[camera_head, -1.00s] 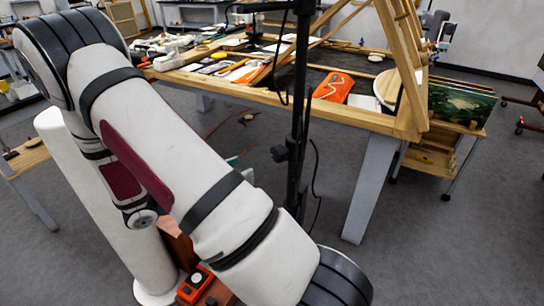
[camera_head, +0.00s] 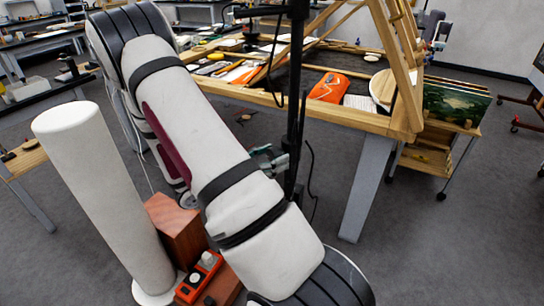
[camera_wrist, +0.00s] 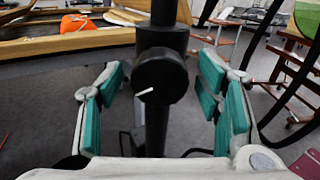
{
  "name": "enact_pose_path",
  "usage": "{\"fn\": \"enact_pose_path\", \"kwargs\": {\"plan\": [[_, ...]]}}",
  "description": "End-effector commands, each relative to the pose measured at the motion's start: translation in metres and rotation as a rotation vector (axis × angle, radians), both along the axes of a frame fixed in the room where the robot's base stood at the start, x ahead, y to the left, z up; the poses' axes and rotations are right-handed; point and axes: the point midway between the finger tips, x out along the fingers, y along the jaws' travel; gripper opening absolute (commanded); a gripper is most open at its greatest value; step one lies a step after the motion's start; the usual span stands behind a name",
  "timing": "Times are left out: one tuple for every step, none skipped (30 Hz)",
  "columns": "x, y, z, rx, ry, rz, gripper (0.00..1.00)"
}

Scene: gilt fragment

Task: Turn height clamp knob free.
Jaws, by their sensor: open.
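The height clamp knob (camera_wrist: 153,84) is round and black with a short white mark, and faces the camera in the wrist view. It sits on a black clamp block around an upright black stand post (camera_wrist: 157,128). The post also shows in the head view (camera_head: 297,100), partly behind my arm. My gripper (camera_wrist: 162,76) is open, with teal pads left and right of the knob and a clear gap on each side. Nothing is held. In the head view, a little of my gripper shows beside the post; I cannot make out the knob there.
A wooden-framed worktable (camera_head: 350,112) stands behind the post, with an orange item (camera_head: 329,88) and tools on it. A black cable (camera_wrist: 262,70) hangs right of the gripper. An orange control box (camera_head: 200,277) is near my base. Grey floor is open at right.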

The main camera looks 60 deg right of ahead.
Motion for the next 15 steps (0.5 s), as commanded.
{"fn": "enact_pose_path", "kwargs": {"plan": [[0.0000,0.0001,0.0000,0.000,0.000,0.000,0.59],[0.0000,0.0001,0.0000,0.000,0.000,0.000,0.59],[0.0000,0.0001,0.0000,0.000,0.000,0.000,0.50],[0.0001,0.0002,0.0000,0.000,0.000,0.000,0.44],[0.0001,0.0002,0.0000,0.000,0.000,0.000,0.37],[0.0001,0.0002,0.0000,0.000,0.000,0.000,0.28],[0.0001,0.0002,0.0001,0.000,0.000,0.000,0.21],[0.0001,0.0002,0.0001,0.000,0.000,0.000,0.14],[0.0001,0.0002,0.0001,0.000,0.000,0.000,0.11],[0.0001,0.0002,0.0001,0.000,0.000,0.000,0.11],[0.0001,0.0002,0.0001,0.000,0.000,0.000,0.11],[0.0001,0.0002,0.0001,0.000,0.001,0.000,0.11],[0.0001,0.0003,0.0001,0.001,0.002,0.000,0.11],[0.0001,0.0003,0.0002,0.002,0.004,0.000,0.11],[0.0000,0.0002,0.0003,0.003,0.007,0.000,0.11]]}}
